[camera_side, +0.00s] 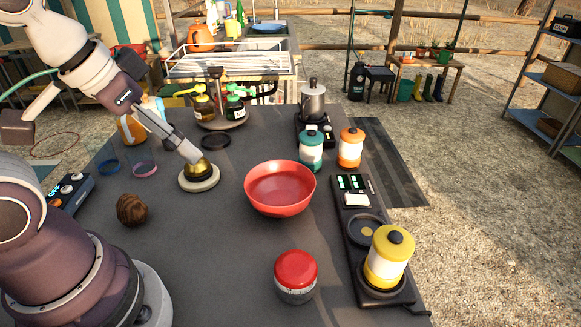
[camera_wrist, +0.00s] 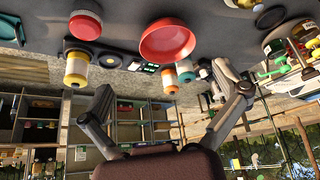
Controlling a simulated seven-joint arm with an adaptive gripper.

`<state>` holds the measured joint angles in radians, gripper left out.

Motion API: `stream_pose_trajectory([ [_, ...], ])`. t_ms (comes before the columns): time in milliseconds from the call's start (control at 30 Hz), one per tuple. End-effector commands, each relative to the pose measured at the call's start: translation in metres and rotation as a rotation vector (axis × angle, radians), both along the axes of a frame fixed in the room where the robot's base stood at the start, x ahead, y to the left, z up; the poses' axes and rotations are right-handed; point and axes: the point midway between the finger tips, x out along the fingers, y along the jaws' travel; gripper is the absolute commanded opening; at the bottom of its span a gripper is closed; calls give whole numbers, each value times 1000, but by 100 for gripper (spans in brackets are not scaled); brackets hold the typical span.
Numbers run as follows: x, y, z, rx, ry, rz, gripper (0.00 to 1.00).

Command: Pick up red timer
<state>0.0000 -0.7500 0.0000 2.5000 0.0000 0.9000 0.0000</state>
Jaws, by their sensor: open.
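The red timer (camera_side: 295,275) stands upright at the near edge of the table in the side view, with a red domed top and a dark band round its lower part. In the wrist view, which is upside down, the timer (camera_wrist: 84,22) shows at the upper left. Nothing is touching it. My gripper (camera_wrist: 166,88) is open and empty, its two fingers spread wide in the wrist view. In the side view my gripper (camera_side: 165,112) is at the upper left, above the table's far left side and well away from the timer.
A red bowl (camera_side: 280,188) stands behind the timer. A yellow lantern (camera_side: 388,257) stands on a dark panel (camera_side: 350,230) to its right. Teal (camera_side: 311,150) and orange (camera_side: 350,148) lanterns stand farther back. A brown ball (camera_side: 132,209) lies left. The table around the timer is clear.

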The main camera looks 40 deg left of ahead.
Motion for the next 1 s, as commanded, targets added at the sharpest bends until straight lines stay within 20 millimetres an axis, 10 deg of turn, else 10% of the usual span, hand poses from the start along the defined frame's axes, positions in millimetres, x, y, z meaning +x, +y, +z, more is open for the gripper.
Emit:
stream_pose_trajectory([
  [267, 16, -16, -3, 60, 80, -203, 97],
  [700, 64, -137, -93, 334, 392, -1316, 97],
  [1000, 63, -144, -143, 347, 412, -1388, 97],
])
